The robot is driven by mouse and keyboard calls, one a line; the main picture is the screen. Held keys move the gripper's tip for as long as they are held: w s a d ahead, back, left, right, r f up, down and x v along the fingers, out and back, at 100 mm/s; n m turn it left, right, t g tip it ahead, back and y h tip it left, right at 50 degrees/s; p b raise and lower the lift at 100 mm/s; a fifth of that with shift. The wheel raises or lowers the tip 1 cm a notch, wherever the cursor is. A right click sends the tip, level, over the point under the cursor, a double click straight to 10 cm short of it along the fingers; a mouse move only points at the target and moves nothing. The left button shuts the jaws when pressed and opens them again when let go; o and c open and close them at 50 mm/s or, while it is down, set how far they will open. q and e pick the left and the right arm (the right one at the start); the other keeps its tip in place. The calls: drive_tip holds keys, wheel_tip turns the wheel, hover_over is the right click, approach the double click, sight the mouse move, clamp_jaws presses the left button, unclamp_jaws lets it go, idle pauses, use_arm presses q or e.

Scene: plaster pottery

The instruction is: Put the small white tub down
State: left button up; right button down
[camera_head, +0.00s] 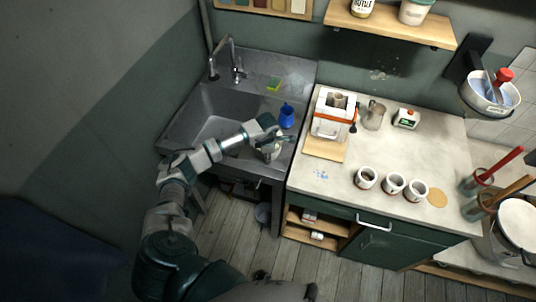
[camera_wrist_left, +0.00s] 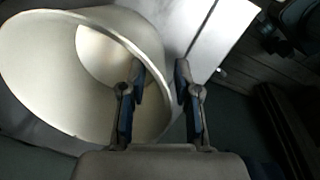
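The small white tub (camera_head: 271,153) is at the right front part of the metal sink unit, partly hidden by my left gripper (camera_head: 271,137). In the left wrist view the tub (camera_wrist_left: 35,75) is large at the left, tilted in the picture, its wide mouth facing the camera. My left gripper (camera_wrist_left: 160,75) has its two fingers apart, with a gap between them. The left finger overlaps the tub's mouth and the right finger is outside its wall. I cannot tell whether either finger touches the tub. My right gripper is not in view.
A blue cup (camera_head: 287,116) stands just behind my left gripper. The sink basin (camera_head: 215,112) is to the left, with a faucet (camera_head: 236,62) behind. The counter (camera_head: 330,188) to the right holds a white machine (camera_head: 328,128) and several cups. A green-yellow sponge (camera_head: 274,84) lies at the back.

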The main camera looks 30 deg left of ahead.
use_arm(q)
wheel_tip(320, 180, up, 12)
drive_tip(key=s+b, duration=0.1)
drive_tip(key=b, duration=0.1)
drive_tip(key=shift+d, duration=0.3)
drive_tip(key=shift+s, duration=0.1)
